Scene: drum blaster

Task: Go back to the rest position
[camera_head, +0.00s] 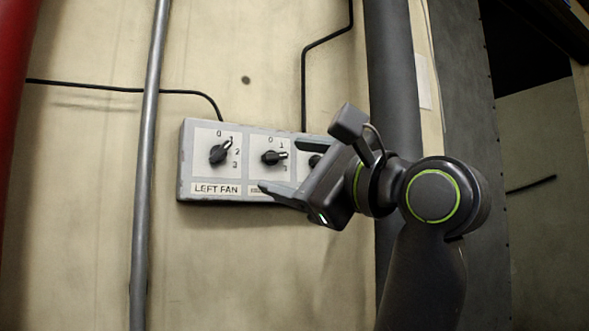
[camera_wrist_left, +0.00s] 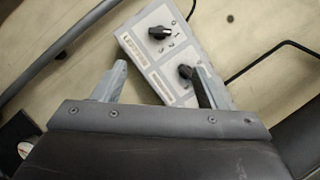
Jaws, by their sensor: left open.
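A grey control box (camera_head: 186,158) is fixed to the wall, with a row of black rotary knobs. The left knob (camera_head: 218,154), above the label LEFT FAN, has its pointer up and right toward 1. The middle knob (camera_head: 270,158) points to the right. A third knob (camera_head: 314,161) is partly hidden by my gripper. My left gripper (camera_head: 281,166) is open in front of the box's right half, its fingers spread above and below. In the left wrist view, the open left gripper (camera_wrist_left: 158,68) shows nothing between its fingers; one finger overlaps a knob (camera_wrist_left: 185,71). My right gripper is not in view.
A thin grey pipe (camera_head: 150,160) runs vertically left of the box, and a red pipe (camera_head: 15,90) stands at the far left. A thick dark pipe (camera_head: 390,70) is behind my arm. Black cables (camera_head: 303,80) run to the box. The wall below the box is clear.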

